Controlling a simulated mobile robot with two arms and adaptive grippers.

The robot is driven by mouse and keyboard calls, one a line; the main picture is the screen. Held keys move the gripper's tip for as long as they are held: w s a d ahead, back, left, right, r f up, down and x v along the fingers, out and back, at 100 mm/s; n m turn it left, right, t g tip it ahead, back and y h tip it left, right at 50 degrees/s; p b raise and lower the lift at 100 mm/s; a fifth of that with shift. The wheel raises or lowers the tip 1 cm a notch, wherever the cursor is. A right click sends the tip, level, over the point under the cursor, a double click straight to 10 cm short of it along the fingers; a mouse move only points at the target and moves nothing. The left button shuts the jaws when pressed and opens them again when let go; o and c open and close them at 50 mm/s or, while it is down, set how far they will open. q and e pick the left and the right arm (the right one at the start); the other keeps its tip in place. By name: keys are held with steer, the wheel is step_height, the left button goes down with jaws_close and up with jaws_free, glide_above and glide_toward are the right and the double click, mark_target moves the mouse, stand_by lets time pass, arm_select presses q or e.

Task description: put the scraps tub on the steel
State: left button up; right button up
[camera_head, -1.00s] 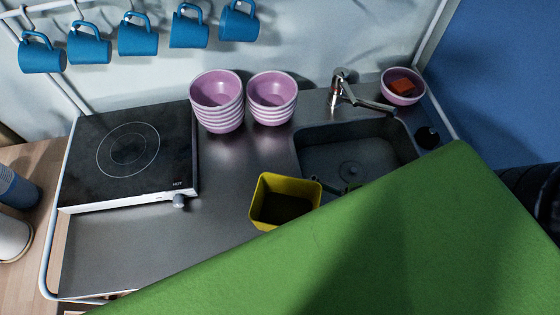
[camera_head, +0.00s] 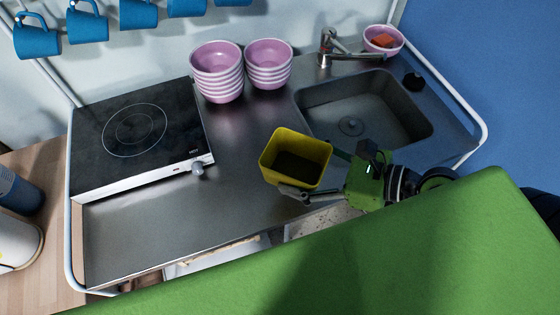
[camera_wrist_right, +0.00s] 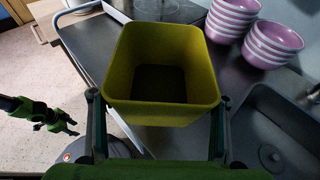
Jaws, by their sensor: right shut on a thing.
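The scraps tub (camera_head: 296,160) is a yellow square open-topped tub, dark inside, over the steel worktop (camera_head: 236,150) near its front edge, left of the sink. My right gripper (camera_head: 308,190) is shut on it, with one finger on each side; the tub also fills the middle of the right wrist view (camera_wrist_right: 160,75). The tub looks upright or slightly tilted. I cannot tell whether its base touches the steel. My left gripper (camera_wrist_right: 70,126) shows small at the left of the right wrist view, empty, its fingers apart.
A black hob (camera_head: 135,130) stands on the left of the worktop. Two stacks of pink bowls (camera_head: 217,75) stand at the back. The sink (camera_head: 365,110) with its tap (camera_head: 335,45) is on the right. Bare steel lies between hob and tub.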

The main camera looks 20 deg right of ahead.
mark_target(279, 149)
steer(key=w, duration=0.2)
steer(key=w+f+p, duration=0.1)
steer(key=w, duration=0.1)
steer(key=w+a, duration=0.1)
steer(key=w, duration=0.1)
steer(key=shift+f+p, duration=0.3)
steer(key=shift+f, duration=0.1)
steer(key=w+f, duration=0.2)
steer(key=f, duration=0.1)
steer(key=w+f, duration=0.1)
steer(key=f, duration=0.1)
steer(key=shift+w+f, duration=0.2)
steer(key=shift+w, duration=0.2)
steer(key=shift+w+f, duration=0.3)
steer(key=shift+f, duration=1.7)
arm_select(q)
steer(key=shift+s+a+r, duration=0.1)
steer(key=shift+a+r, duration=0.4)
steer(key=shift+r, duration=0.05)
arm_select(e)
steer(key=shift+f+b, duration=0.2)
steer(key=shift+b, duration=0.15)
steer(key=o, duration=1.3)
steer(key=shift+c, duration=0.2)
arm_select(q)
steer(key=shift+a+f, duration=0.15)
